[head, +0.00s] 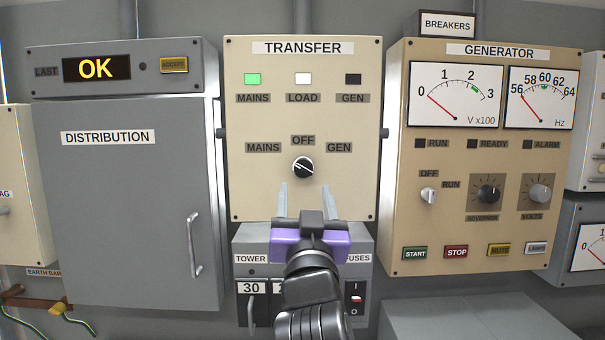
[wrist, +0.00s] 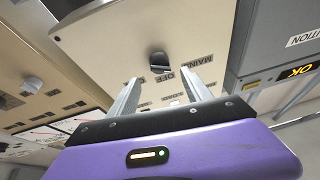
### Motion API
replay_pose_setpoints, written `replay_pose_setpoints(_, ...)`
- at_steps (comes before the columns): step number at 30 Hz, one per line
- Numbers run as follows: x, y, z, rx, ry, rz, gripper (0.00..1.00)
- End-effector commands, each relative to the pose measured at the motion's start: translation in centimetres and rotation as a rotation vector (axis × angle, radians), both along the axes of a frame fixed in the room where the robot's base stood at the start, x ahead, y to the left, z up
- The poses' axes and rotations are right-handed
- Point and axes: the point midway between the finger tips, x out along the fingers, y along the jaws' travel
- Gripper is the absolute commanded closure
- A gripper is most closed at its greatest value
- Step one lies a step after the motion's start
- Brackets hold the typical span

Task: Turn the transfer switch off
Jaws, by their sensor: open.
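The transfer switch is a round black knob (head: 303,168) on the cream TRANSFER panel (head: 350,207). Its pale pointer line slants toward the upper left, to the MAINS side, not straight up at OFF. The knob also shows in the wrist view (wrist: 159,62), beyond the fingertips. My gripper (head: 305,187) is open and empty, just below the knob in the head view. Its two fingers point toward the panel, spread wider than the knob. The wrist view shows the gripper (wrist: 160,80) apart from the knob.
The MAINS lamp (head: 252,79) is green, the LOAD lamp (head: 303,79) white, the GEN lamp (head: 353,79) dark. The DISTRIBUTION cabinet (head: 110,210) stands left, the GENERATOR panel (head: 400,150) right. A grey fuse box (head: 245,240) is below, partly behind my arm.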

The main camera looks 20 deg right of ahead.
Motion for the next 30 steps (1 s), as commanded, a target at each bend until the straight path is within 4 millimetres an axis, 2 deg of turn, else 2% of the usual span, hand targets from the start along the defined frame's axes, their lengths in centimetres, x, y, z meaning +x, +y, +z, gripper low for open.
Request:
replay_pose_setpoints(12,5.2,-1.6,2.5,0.000,-0.001,0.000,0.42)
replay_pose_setpoints(17,6.1,-1.8,2.7,-0.001,-0.001,0.001,0.42)
replay_pose_setpoints(25,6.2,-1.8,2.7,-0.001,-0.001,0.001,0.42)
replay_pose_setpoints(30,6.2,-1.8,2.7,-0.001,-0.001,0.001,0.76)
